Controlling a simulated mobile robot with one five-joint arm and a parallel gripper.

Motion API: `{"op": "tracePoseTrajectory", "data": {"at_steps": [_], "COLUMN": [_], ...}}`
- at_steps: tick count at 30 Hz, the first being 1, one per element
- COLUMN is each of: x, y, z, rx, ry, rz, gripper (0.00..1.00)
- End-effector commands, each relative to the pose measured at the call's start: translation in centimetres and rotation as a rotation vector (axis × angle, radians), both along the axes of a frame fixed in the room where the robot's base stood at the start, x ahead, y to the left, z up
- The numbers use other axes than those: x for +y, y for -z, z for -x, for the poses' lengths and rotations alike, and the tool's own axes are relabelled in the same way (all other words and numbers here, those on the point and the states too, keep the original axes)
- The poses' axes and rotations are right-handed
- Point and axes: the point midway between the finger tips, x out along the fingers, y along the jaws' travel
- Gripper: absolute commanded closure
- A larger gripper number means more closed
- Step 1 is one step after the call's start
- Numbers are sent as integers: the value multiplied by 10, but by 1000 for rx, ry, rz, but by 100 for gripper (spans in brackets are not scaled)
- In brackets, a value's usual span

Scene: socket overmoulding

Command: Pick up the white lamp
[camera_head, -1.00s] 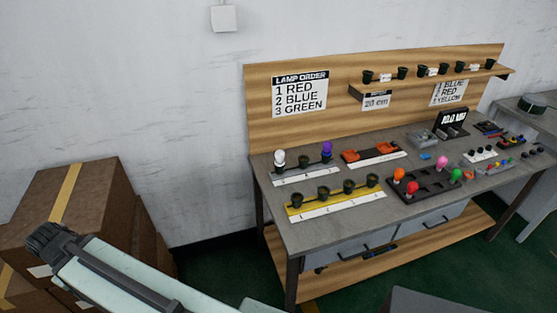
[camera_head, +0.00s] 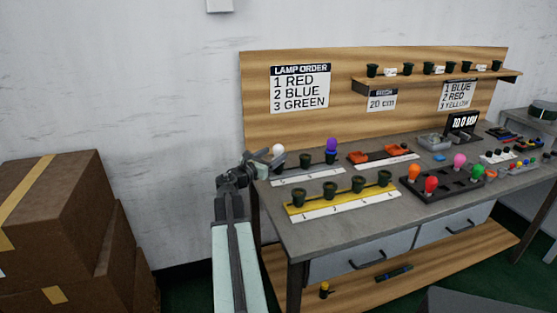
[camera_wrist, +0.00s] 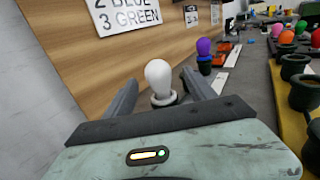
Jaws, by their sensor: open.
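The white lamp (camera_wrist: 159,77) stands upright in a dark socket at the left end of the white strip on the bench. In the head view the white lamp (camera_head: 278,151) shows just beyond my gripper (camera_head: 250,168), which partly covers its socket. In the wrist view my gripper (camera_wrist: 160,90) is open. Its two fingers lie left and right of the lamp, with the lamp between them in the picture. I cannot tell whether the fingers reach fully around it. No contact shows.
A purple lamp (camera_head: 331,145) stands in a socket to the right on the same strip. A yellow strip (camera_head: 340,201) with several empty sockets lies in front. The wooden back panel (camera_head: 260,75) rises behind. Brown boxes (camera_head: 60,220) stand at the left. Several coloured lamps sit in a black tray (camera_head: 443,189).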

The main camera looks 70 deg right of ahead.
Motion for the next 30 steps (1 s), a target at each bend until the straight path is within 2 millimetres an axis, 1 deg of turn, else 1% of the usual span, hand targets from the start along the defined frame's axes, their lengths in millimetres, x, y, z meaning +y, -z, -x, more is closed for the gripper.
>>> {"op": "tracePoseTrajectory", "data": {"at_steps": [1, 3, 8, 10, 15, 18, 24, 26, 27, 29, 30], "x": [-8, -17, -22, -29, -59, -70, -69, -69, -69, -69, -69], "y": [-1, -1, -1, -1, -3, -3, -2, -2, -2, -2, -2], "z": [2, 4, 5, 6, 13, 17, 18, 18, 18, 18, 18], "rx": [-1, -2, -3, -4, -5, -5, -5, -5, -5, -5, -5], "ry": [2, 4, 2, 2, 4, 4, 3, 3, 3, 3, 3], "rz": [0, 0, -1, -1, -1, -1, -1, -1, -1, -1, -1], "gripper": [35, 35, 35, 35, 35, 35, 35, 52, 63, 80, 91]}}
